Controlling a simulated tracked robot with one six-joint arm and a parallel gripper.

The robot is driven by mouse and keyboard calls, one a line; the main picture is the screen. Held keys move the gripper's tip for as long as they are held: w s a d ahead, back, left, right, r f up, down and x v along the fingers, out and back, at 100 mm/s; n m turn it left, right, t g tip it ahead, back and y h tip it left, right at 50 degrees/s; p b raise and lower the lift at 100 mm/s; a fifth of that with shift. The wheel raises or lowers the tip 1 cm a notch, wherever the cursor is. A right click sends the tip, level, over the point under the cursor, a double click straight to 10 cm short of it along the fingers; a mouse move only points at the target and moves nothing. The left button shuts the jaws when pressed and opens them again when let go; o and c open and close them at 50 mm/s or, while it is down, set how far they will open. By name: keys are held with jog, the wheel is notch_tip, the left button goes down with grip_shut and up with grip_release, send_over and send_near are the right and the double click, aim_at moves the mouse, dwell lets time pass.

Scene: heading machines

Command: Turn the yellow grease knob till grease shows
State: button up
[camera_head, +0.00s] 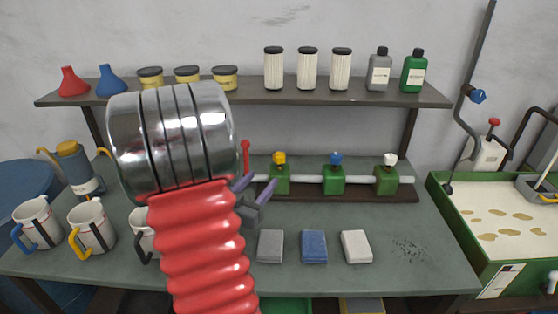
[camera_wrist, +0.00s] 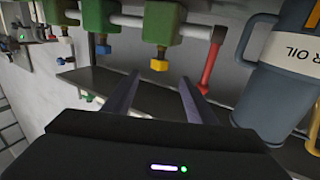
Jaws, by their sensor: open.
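The yellow grease knob (camera_head: 279,158) tops the leftmost green block (camera_head: 280,182) on a white pipe at the back of the bench. In the wrist view, which is turned over, the yellow knob (camera_wrist: 159,65) shows just beyond the fingertips, between their lines, on its green block (camera_wrist: 165,22). My gripper (camera_head: 256,186) is open and empty, in front and left of that block in the head view; its two fingers (camera_wrist: 159,79) are apart and touch nothing that I can see. I see no grease at the yellow-knobbed block.
A red lever (camera_head: 245,155) stands at the pipe's left end, close to my gripper. Blue (camera_head: 336,158) and white (camera_head: 390,159) knobs top the neighbouring blocks. A blue-grey oil jug (camera_head: 84,172) stands left. A shelf (camera_head: 250,97) overhangs the bench. Three blocks lie in front.

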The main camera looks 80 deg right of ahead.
aim_at(277, 162)
jog(key=s+d, duration=0.1)
jog(key=d, duration=0.7)
jog(key=s+d, duration=0.1)
jog(key=d, duration=0.3)
jog(key=shift+s+d, duration=0.3)
jog(key=shift+d, duration=0.05)
jog(key=shift+c, duration=0.4)
jog(key=c, duration=1)
